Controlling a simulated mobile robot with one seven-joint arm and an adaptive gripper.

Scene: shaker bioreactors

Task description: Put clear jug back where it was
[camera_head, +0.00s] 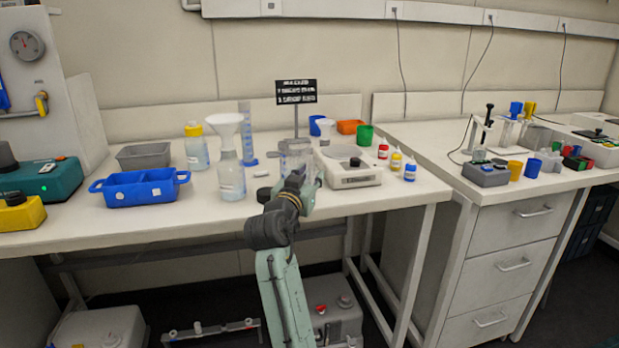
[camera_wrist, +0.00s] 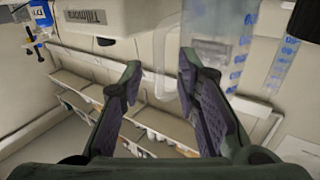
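The clear jug (camera_head: 296,153) stands on the left bench, between the funnel bottle and the white device, partly hidden behind my arm. In the wrist view the jug (camera_wrist: 212,52) is at the top right of centre, with its pale handle (camera_wrist: 167,85) showing between my fingers. My gripper (camera_head: 296,181) is at the near side of the jug. In the wrist view my gripper (camera_wrist: 160,63) is open, with a finger on each side of the handle and a visible gap on the left. I cannot tell whether the right finger touches the jug.
The white device (camera_head: 352,173) stands close on the right; a measuring cylinder (camera_head: 247,135) and funnel bottle (camera_head: 230,175) stand on the left. A black sign (camera_head: 296,91) is behind. Small capped bottles (camera_head: 396,162) stand further right. The bench front (camera_head: 200,219) has bare room.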

